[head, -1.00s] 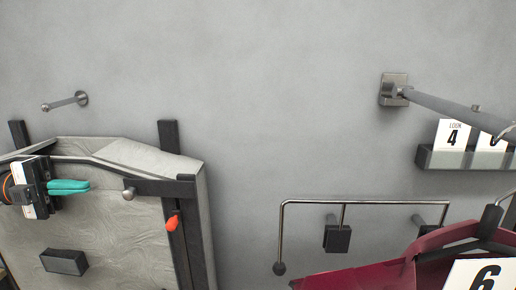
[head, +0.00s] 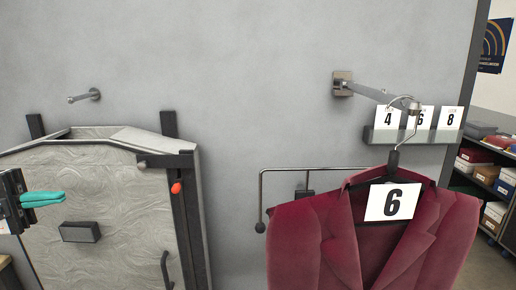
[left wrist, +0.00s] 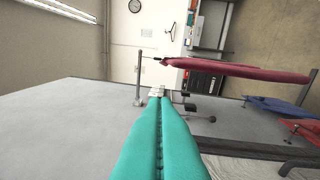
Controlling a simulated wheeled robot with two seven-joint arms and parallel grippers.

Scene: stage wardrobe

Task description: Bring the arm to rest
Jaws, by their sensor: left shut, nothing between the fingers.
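My left gripper (head: 42,199) is at the left edge of the head view, in front of the grey panelled cabinet. Its teal fingers are shut with nothing between them. They also show shut and empty in the left wrist view (left wrist: 160,98), pointing into the room. My right gripper is not in view. A maroon jacket (head: 315,235) with a white card reading 6 (head: 392,202) hangs on a hanger by its hook at the end of a wall rail (head: 366,91). The left gripper is well apart from it.
The cabinet (head: 110,205) has a dark post with an orange-red tag (head: 176,188). A wall peg (head: 84,97) sticks out above it. A bent rail (head: 290,170) is beside the jacket. A card holder (head: 412,136) and shelves with boxes (head: 490,170) are at right.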

